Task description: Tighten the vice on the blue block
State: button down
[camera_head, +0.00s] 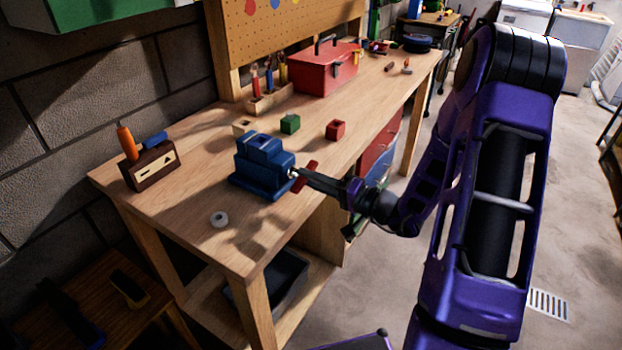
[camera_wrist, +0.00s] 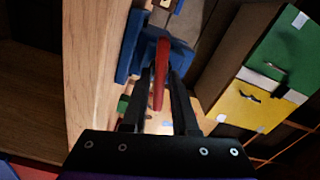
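The blue vice (camera_head: 258,182) stands on the wooden workbench near its front edge. A blue block (camera_head: 264,143) seems to sit between its jaws; the like colours make the border hard to see. The vice's red handle (camera_head: 309,172) is on the right side, facing the aisle. My gripper (camera_head: 300,178) reaches it from the right. In the wrist view, the red handle (camera_wrist: 160,75) lies between my two black fingers, with the blue vice (camera_wrist: 130,47) beyond. The fingers flank the handle closely; whether they press on it is unclear.
A green cube (camera_head: 290,124) and a red cube (camera_head: 335,130) lie behind the vice on the workbench (camera_head: 195,180). A tool rack (camera_head: 268,101) and red toolbox (camera_head: 323,72) stand farther back. The brown box (camera_head: 151,166) is at left.

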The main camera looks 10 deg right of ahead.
dwell(0.4)
jog(key=m, duration=0.3)
jog(key=shift+m, duration=0.4)
jog(key=m, duration=0.3)
jog(key=shift+m, duration=0.3)
jog(key=m, duration=0.2)
jog(key=shift+m, duration=0.3)
jog(key=shift+f, duration=0.1)
jog(key=shift+d, duration=0.1)
jog(key=shift+m+p, duration=0.4)
jog(key=shift+m, duration=0.1)
jog(key=shift+m+p, duration=0.5)
jog(key=shift+m, duration=0.5)
jog(key=shift+m+p, duration=0.35)
jog(key=shift+m, duration=0.55)
